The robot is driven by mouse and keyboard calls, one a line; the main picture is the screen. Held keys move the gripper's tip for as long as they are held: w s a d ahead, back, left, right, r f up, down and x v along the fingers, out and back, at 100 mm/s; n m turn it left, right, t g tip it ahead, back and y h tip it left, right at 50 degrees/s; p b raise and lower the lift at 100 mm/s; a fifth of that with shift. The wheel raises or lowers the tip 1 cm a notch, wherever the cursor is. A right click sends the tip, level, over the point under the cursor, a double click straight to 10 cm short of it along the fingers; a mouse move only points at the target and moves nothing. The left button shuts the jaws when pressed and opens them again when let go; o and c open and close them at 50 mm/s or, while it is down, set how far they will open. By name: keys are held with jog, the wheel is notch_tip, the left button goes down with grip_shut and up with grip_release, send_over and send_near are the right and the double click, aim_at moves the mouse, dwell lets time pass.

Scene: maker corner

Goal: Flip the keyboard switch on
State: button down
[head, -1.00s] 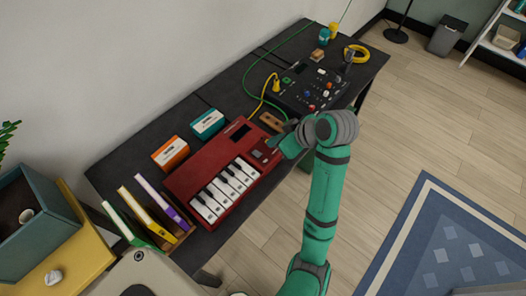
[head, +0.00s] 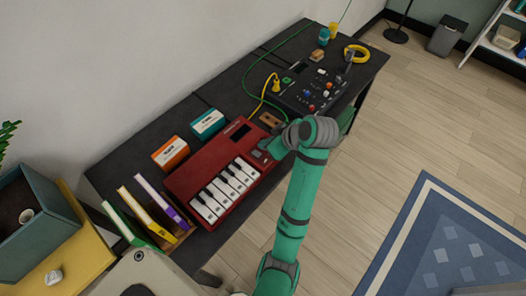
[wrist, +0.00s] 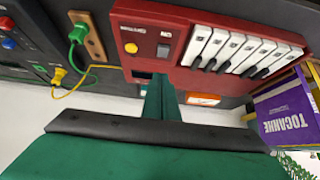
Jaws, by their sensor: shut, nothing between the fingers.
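The red keyboard (head: 205,163) lies on the dark bench, its white and black keys toward the front. In the wrist view the keyboard (wrist: 185,15) fills the top, with a dark grey switch (wrist: 164,50) beside a round yellow knob (wrist: 131,48). I cannot tell which way the switch is set. My gripper (wrist: 161,80) is shut and empty, its green fingers pointing at the panel just below the switch in the wrist view. Contact is not clear. In the head view my gripper (head: 268,148) is at the keyboard's right end, and my wrist partly hides the panel.
A black control box (head: 305,90) with knobs and cables stands right of the keyboard. Orange (head: 170,153) and teal (head: 207,123) boxes sit behind it. Upright books (head: 150,210) stand at its left. Open floor lies to the right of the bench.

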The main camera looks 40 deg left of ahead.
aim_at(257, 153)
jog(key=f, duration=0.2)
jog(key=a+f, duration=0.1)
jog(key=f, duration=0.2)
jog(key=shift+a, duration=0.2)
jog(key=shift+d+f, duration=0.1)
jog(key=shift+f, duration=0.5)
jog(key=shift+f, duration=0.15)
jog(key=shift+w+d+f+y, duration=0.1)
jog(key=shift+y, duration=0.2)
